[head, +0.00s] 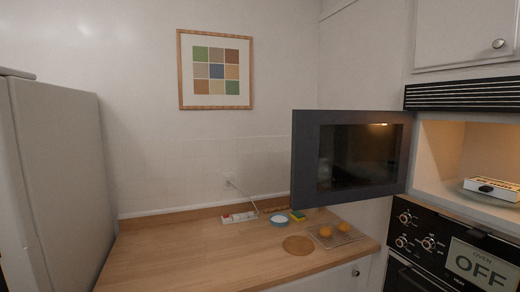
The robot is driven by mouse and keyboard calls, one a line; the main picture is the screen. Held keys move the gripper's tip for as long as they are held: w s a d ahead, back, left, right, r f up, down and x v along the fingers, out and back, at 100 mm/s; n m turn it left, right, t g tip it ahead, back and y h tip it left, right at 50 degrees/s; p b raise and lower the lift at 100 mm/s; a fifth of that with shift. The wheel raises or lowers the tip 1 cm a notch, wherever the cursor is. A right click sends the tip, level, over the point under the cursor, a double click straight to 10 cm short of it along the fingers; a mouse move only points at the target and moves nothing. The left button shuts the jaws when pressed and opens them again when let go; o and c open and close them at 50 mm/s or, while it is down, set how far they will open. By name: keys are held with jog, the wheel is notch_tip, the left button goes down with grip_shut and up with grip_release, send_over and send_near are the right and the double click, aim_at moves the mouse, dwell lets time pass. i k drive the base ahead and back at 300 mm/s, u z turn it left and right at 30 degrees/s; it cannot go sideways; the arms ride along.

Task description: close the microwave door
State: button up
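The microwave door (305,160) stands wide open. It is dark grey with a black window, and it swings out to the left from its hinge side at the left edge of the microwave opening. The door hangs above the wooden counter. The microwave cavity (448,150) is lit inside with a warm light, and only its left part shows in the picture. A white box with a dark item on it (492,188) rests on a round plate inside. My gripper is not in view.
Below the microwave is a black oven (430,240) with several knobs and an "OFF" panel. The wooden counter (190,255) holds a power strip (239,217), a blue-white bowl (279,221), a round board (298,245) and a rack with orange fruits (335,235). A fridge (60,180) stands left.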

aim_at(338, 157)
jog(key=u, duration=0.7)
jog(key=i, duration=0.65)
jog(key=u, duration=0.5)
